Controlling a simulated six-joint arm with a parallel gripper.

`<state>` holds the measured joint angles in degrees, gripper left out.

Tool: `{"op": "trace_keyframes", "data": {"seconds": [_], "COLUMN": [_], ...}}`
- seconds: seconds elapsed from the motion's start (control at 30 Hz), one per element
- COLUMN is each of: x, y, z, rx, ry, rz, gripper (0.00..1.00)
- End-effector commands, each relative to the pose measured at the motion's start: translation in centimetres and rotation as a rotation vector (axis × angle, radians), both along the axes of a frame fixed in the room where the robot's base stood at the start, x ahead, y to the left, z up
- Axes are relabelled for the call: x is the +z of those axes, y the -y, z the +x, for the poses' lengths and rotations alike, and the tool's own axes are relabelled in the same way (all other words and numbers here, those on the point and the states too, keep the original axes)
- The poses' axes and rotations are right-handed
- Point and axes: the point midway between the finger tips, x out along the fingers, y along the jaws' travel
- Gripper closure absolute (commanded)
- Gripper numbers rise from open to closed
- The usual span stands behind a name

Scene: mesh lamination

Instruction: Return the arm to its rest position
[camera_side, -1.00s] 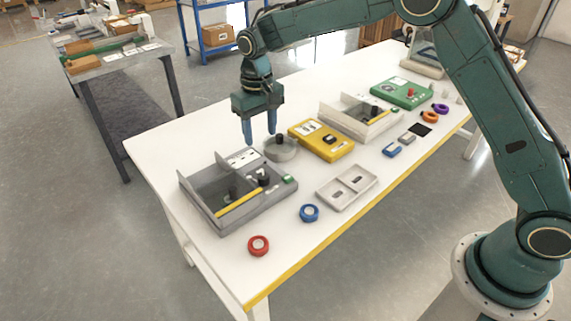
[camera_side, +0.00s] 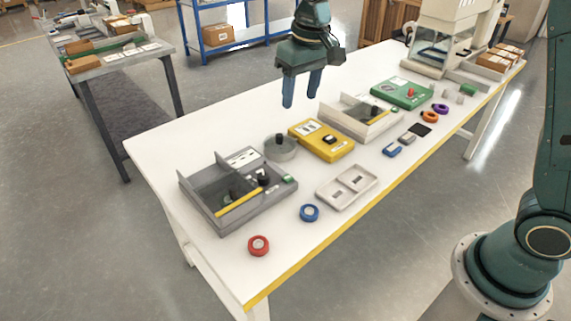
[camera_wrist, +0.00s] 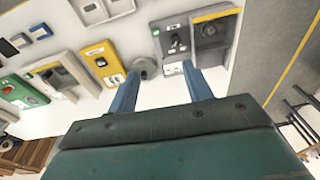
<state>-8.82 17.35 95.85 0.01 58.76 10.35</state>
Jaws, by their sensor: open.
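My gripper (camera_side: 301,89) is open, with two blue fingers apart and nothing between them. In the side view it hangs above the back part of the white table (camera_side: 180,138), clear of everything on it. In the wrist view my gripper (camera_wrist: 157,88) shows both fingers spread over the table, with a grey round pot (camera_wrist: 145,68) seen between and beyond them. The same grey round pot (camera_side: 281,150) stands on the table in the side view, below and to the left of the fingers.
A grey open-topped unit (camera_side: 225,212), a yellow box (camera_side: 335,151), a light tray unit (camera_side: 375,128) and a green box (camera_side: 402,94) stand along the table. A pale two-pocket tray (camera_side: 347,187) and coloured rings lie nearer. A cream machine (camera_side: 430,60) stands at the far end.

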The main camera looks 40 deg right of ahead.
Motion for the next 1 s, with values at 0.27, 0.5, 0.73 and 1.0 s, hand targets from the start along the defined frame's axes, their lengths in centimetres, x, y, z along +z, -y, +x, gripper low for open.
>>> {"op": "trace_keyframes", "data": {"seconds": [0.27, 0.5, 0.73, 1.0], "x": [3.9, 5.8, 6.7, 6.4], "y": [2.2, 3.7, 4.9, 6.1], "z": [-5.5, -10.5, -15.4, -20.9], "rx": [0.004, 0.008, 0.011, 0.015], "ry": [0.074, 0.132, 0.191, 0.259], "rz": [0.003, 0.003, -0.001, -0.010], "gripper": [0.50, 0.50, 0.50, 0.50]}}
